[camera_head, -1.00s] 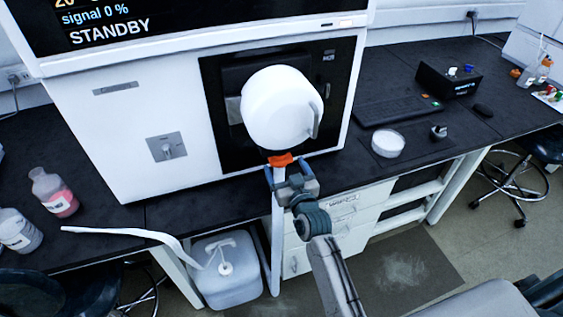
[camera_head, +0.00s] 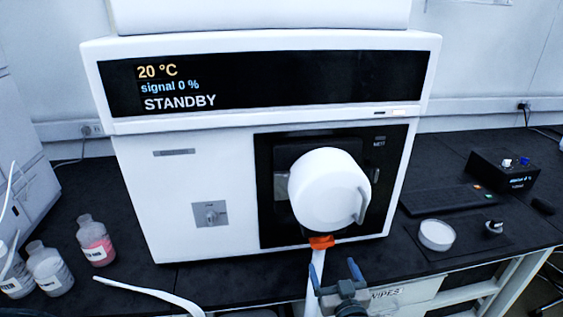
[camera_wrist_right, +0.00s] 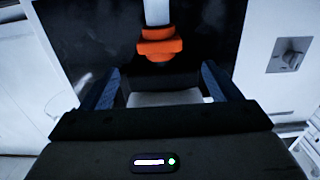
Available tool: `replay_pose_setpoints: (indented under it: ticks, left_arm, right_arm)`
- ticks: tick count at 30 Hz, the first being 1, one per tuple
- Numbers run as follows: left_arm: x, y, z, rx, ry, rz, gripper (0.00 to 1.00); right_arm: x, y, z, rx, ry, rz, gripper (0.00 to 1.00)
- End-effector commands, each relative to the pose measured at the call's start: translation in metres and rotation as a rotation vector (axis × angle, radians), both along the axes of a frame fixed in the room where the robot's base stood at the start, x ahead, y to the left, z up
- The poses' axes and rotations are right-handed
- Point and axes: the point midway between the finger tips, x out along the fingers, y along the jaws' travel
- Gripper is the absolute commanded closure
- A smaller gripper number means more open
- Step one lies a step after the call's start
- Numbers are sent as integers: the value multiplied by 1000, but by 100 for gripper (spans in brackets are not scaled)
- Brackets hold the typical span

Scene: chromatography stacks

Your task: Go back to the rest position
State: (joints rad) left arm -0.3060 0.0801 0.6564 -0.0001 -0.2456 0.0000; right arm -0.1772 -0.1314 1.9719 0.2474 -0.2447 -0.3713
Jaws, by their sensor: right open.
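My right gripper (camera_head: 338,277) is low in the head view, in front of the white instrument (camera_head: 180,190). Its jaws are apart with nothing between them. They point at the orange fitting (camera_head: 321,242) under the white round housing (camera_head: 330,190). In the right wrist view the open fingers (camera_wrist_right: 164,88) stand to either side of and below the orange fitting (camera_wrist_right: 158,45), which is apart from them. A white tube runs down from the fitting in the head view. My left gripper does not show in either view.
The instrument's display reads STANDBY. Bottles (camera_head: 95,240) stand at the left on the dark bench (camera_head: 200,280). A keyboard (camera_head: 448,201), a white dish (camera_head: 436,235) and a black box (camera_head: 503,170) are at the right. A white curved tube (camera_head: 150,291) crosses the front left.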

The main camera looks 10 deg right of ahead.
Motion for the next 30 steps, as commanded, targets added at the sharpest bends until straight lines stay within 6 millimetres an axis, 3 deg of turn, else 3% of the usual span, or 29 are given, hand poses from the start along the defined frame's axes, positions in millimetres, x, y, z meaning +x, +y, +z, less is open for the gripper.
replay_pose_setpoints:
  ticks: [5,10,15,21,30]
  left_arm:
    - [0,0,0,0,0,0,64]
    - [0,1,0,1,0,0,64]
    - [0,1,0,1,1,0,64]
    - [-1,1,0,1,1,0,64]
    - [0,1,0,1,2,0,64]
  right_arm:
    - [-30,-5,-25,-29,169,49,16]
    - [-98,-19,-64,-73,499,92,16]
    - [-166,-38,-86,-104,782,79,16]
    - [-222,-54,-93,-125,992,41,16]
    - [-289,-74,-90,-151,1223,-32,16]
